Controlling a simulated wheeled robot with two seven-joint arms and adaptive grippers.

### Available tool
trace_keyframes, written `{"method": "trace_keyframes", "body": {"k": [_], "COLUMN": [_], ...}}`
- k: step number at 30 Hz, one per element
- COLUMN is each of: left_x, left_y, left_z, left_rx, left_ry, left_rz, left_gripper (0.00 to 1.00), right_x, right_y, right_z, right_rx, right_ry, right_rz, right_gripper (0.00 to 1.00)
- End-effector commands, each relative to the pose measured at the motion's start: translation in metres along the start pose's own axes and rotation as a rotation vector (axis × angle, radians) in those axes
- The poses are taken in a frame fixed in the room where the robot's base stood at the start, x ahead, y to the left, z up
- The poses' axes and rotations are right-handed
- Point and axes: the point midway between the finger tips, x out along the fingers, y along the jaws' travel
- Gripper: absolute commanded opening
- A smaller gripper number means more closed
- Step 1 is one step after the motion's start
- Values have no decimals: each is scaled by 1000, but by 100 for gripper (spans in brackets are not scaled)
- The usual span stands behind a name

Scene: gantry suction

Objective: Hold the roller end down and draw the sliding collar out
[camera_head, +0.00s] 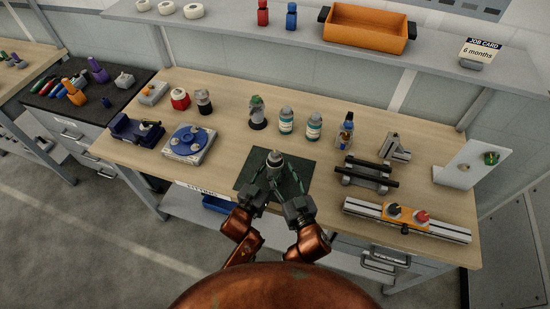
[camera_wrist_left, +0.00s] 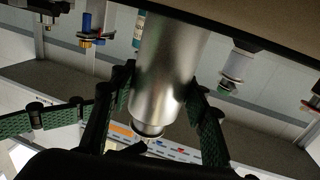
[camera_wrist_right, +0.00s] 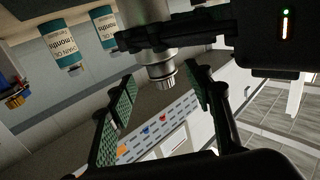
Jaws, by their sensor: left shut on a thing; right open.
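A silver metal cylinder (camera_head: 275,158) stands upright on the dark green mat (camera_head: 296,185). Its narrower tip points up, and a ribbed end (camera_wrist_right: 158,71) shows in the right wrist view. My left gripper (camera_head: 262,176) is shut on the cylinder's body; in the left wrist view its green-padded fingers lie on both sides of the silver body (camera_wrist_left: 168,75). My right gripper (camera_head: 291,177) is open. In the right wrist view its padded fingers (camera_wrist_right: 158,100) are spread near the ribbed end, apart from it. Fingers hide the cylinder's lower part in the head view.
Behind stand a grey-and-green item (camera_head: 257,113) and labelled bottles (camera_head: 286,121). Black-barred supports (camera_head: 368,176) and a rail with knobs (camera_head: 408,219) lie to the right. A blue round device (camera_head: 189,142) is at left. Bare wood surrounds the mat.

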Motion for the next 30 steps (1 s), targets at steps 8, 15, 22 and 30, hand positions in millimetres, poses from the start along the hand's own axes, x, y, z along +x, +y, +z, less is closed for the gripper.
{"method": "trace_keyframes", "body": {"k": [8, 15, 22, 30], "left_x": [0, 0, 0, 0], "left_y": [0, 0, 0, 0], "left_z": [-1, -1, -1, -1], "left_rx": [0, 0, 0, 0], "left_ry": [2, 2, 2, 2], "left_rz": [0, 0, 0, 0], "left_gripper": [0, 0, 0, 0], "right_x": [49, 65, 66, 66], "right_y": [0, 0, 0, 0], "right_z": [-1, 0, 0, 0], "right_rx": [-2, -2, -1, -1], "right_ry": [1, 1, 1, 1], "right_rz": [-1, -1, -1, -1], "right_gripper": [47, 47, 47, 31]}}
